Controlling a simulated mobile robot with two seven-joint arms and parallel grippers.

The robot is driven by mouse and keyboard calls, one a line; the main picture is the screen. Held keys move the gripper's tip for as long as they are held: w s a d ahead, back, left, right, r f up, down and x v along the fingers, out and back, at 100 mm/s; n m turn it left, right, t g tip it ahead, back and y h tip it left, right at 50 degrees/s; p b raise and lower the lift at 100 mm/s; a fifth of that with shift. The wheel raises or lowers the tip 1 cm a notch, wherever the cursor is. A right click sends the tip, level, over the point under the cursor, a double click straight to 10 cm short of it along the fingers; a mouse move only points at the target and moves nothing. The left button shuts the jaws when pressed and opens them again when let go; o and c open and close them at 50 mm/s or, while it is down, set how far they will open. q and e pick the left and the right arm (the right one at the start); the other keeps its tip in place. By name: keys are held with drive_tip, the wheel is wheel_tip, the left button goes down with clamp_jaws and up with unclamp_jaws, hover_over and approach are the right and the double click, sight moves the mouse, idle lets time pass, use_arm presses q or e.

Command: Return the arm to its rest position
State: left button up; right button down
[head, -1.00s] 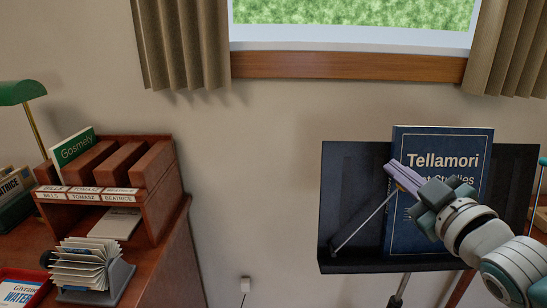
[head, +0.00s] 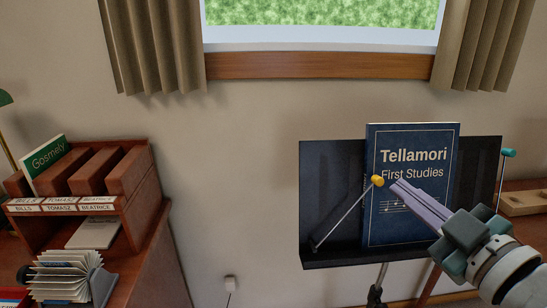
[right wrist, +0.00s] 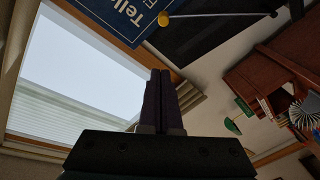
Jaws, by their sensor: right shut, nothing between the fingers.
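My right gripper (head: 399,187) is shut and empty. It is in front of the music stand (head: 325,190), with its purple fingers pointing up and left near a yellow-tipped wire arm (head: 348,213) of the stand. A blue book titled Tellamori First Studies (head: 430,143) stands upright on the stand, its lower right part hidden behind my gripper. In the right wrist view the shut fingers (right wrist: 158,85) point up toward the window, with the book (right wrist: 135,15) and the yellow tip beyond them. My left gripper is not in view.
A wooden desk organizer (head: 130,195) with a green Gosmely book (head: 48,158) stands at the left, with a card file (head: 60,275) in front. A second stand arm with a teal tip (head: 508,153) is at the right. Bare wall lies between desk and stand.

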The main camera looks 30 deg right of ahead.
drive_tip(key=a+m+g+y+p, duration=0.25)
drive_tip(key=a+g+p, duration=0.25)
drive_tip(key=a+g, duration=0.3)
drive_tip(key=s+a+r+g+y+p, duration=0.25)
drive_tip(key=s+a+g, duration=0.25)
drive_tip(key=s+a, duration=0.55)
wheel_tip(320, 180, up, 38)
drive_tip(key=s+p, duration=0.1)
drive_tip(key=p, duration=3.7)
drive_tip(key=shift+s, duration=0.15)
drive_tip(key=shift+f, duration=0.2)
